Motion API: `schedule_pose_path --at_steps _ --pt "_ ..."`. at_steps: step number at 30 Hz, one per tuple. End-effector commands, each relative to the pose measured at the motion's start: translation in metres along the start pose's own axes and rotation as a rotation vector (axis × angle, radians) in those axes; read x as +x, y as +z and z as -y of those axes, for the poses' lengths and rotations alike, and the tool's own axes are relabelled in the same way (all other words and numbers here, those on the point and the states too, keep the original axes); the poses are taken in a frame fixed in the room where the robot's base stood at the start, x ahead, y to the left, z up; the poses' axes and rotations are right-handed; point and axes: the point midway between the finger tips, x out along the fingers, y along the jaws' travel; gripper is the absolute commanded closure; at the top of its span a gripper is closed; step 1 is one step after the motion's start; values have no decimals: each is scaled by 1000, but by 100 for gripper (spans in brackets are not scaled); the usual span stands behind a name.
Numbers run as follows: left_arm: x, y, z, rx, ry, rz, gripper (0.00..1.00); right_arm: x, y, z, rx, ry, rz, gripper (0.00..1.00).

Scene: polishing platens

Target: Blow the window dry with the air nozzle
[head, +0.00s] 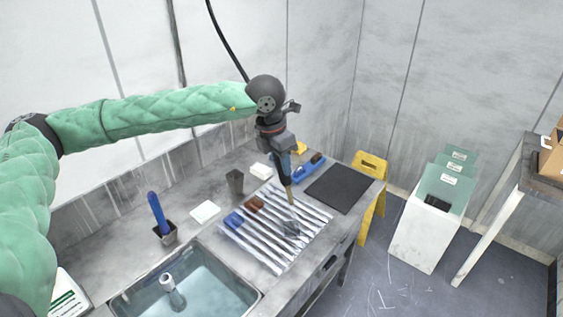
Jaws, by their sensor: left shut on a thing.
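My left gripper (285,181) reaches in from the left over the bench and points down. It is shut on a slim tan piece (290,196), whose lower end is above the ribbed rack. A small grey, glassy-looking square (291,229) shows on the rack just below it. I cannot tell whether this is the window, or whether the tan piece touches it. No air nozzle can be made out for certain. A blue-handled tool (157,211) stands in a dark holder at the left. My right gripper is not in view.
The ribbed rack (262,252) also carries a blue block (234,220) and a brown block (254,203). A sink (215,291) with water lies at front left. A dark mat (338,188), blue tray (306,170), dark cup (235,182) and white block (205,212) occupy the bench.

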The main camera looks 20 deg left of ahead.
Motion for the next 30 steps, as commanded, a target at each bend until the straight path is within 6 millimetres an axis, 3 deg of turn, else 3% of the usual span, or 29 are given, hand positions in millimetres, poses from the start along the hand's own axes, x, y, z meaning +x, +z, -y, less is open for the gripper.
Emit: schedule_pose_path --at_steps 11,30 --pt "-2 1 0 0 0 1 96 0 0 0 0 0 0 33" --pt "-48 10 2 0 0 1 96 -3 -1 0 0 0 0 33"
